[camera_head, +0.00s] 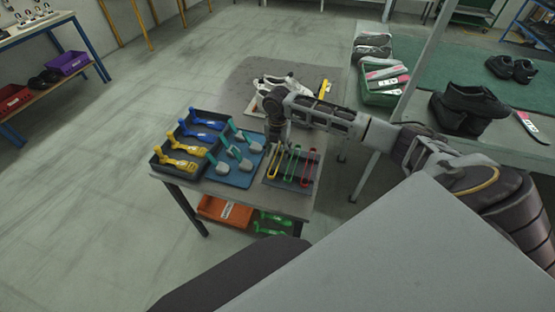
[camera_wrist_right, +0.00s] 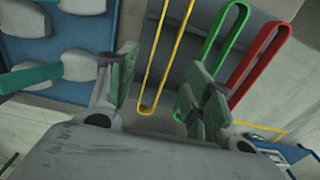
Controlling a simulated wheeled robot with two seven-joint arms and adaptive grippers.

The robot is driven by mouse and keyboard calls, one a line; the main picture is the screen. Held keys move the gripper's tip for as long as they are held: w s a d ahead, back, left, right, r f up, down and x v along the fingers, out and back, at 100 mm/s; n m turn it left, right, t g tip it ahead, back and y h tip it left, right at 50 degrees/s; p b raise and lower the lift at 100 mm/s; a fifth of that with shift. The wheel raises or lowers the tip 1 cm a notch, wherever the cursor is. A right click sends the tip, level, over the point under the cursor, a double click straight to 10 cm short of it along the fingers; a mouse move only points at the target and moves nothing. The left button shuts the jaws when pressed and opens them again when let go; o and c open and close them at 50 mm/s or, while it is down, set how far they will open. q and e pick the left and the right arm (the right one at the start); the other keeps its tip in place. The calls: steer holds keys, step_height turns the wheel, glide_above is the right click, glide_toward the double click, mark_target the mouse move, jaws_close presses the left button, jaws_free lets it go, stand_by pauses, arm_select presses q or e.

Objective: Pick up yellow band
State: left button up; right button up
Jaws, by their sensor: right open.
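The yellow band (camera_wrist_right: 181,40) is a long narrow loop lying in a grey tray (camera_head: 268,182). In the right wrist view its near rounded end lies between the two fingers of my right gripper (camera_wrist_right: 160,78), which is open and empty. A green band (camera_wrist_right: 222,38) and a red band (camera_wrist_right: 262,60) lie to the right of the yellow one. My left gripper is not in view.
A blue board with grey-and-teal pieces (camera_head: 240,153) lies left of the band tray. A black tray holds blue and yellow tools (camera_head: 180,160) further left. A white shoe (camera_head: 285,82) stands behind my gripper. A green-topped table (camera_head: 430,70) with shoes is at the right.

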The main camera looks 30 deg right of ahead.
steer(key=shift+f, duration=1.85)
steer(key=c, duration=0.8)
